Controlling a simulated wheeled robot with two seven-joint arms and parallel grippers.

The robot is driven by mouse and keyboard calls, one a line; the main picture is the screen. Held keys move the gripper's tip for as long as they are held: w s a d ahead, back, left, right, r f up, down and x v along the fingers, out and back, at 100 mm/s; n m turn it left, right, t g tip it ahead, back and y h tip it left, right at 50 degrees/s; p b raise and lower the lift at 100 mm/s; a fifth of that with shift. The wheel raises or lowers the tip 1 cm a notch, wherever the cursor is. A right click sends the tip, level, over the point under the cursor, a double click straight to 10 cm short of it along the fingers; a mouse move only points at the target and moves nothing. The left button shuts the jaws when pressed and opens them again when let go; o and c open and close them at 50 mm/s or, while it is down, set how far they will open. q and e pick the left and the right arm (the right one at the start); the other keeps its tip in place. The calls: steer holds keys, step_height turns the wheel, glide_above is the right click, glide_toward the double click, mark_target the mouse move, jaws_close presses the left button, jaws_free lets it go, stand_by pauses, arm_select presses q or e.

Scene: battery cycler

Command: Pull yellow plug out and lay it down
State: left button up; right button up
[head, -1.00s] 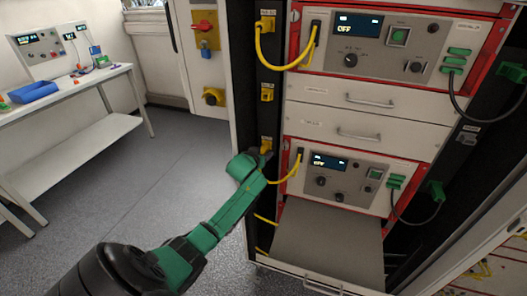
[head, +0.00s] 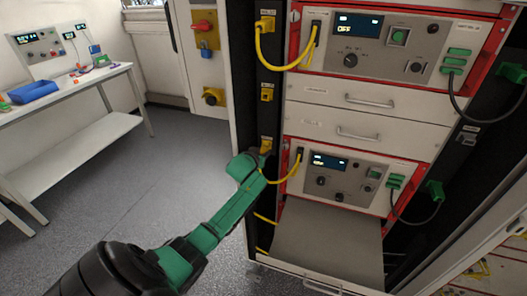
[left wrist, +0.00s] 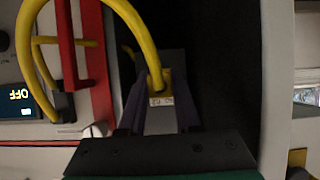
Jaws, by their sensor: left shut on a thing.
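The yellow plug (left wrist: 155,80) with its thick looping yellow cable (left wrist: 140,28) is between the finger ends of my left gripper (left wrist: 160,98) in the left wrist view. In the head view my left gripper (head: 261,158) is at the lowest visible yellow socket (head: 266,143) on the dark rack post, and it is shut on the plug. The cable (head: 284,180) runs right to the lower red-framed unit (head: 340,175). The fingers hide much of the plug, so I cannot tell how deep it sits. My right gripper is not in view.
An upper yellow cable (head: 275,64) joins the top socket to the upper unit (head: 380,45). A middle yellow socket (head: 266,92) is empty. A grey shelf (head: 330,240) sticks out below the lower unit. A white bench (head: 75,90) stands at the left; floor between is clear.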

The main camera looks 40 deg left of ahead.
arm_select(q)
steer(key=s+p, duration=0.1)
steer(key=s+d+p, duration=0.1)
steer(key=s, duration=0.1)
steer(key=s+d+p, duration=0.1)
steer(key=s+p, duration=0.1)
steer(key=shift+s, duration=0.15)
stand_by(0.6)
stand_by(0.6)
steer(key=s+d+f+m+h+b, duration=0.1)
steer(key=s+d+f, duration=0.1)
steer(key=s+d, duration=0.35)
steer(key=s+d+f+m+h+b, duration=0.1)
steer(key=s+d+f+h+b, duration=0.15)
steer(key=d, duration=0.55)
steer(key=s+d+r+m+b, duration=0.1)
steer(key=s+d+r, duration=0.1)
steer(key=s+d, duration=0.8)
steer(key=d, duration=0.3)
steer(key=shift+s+r+m+t+h+b, duration=0.3)
steer(key=shift+s+r+m+h+b, duration=0.05)
steer(key=shift+r+m, duration=0.05)
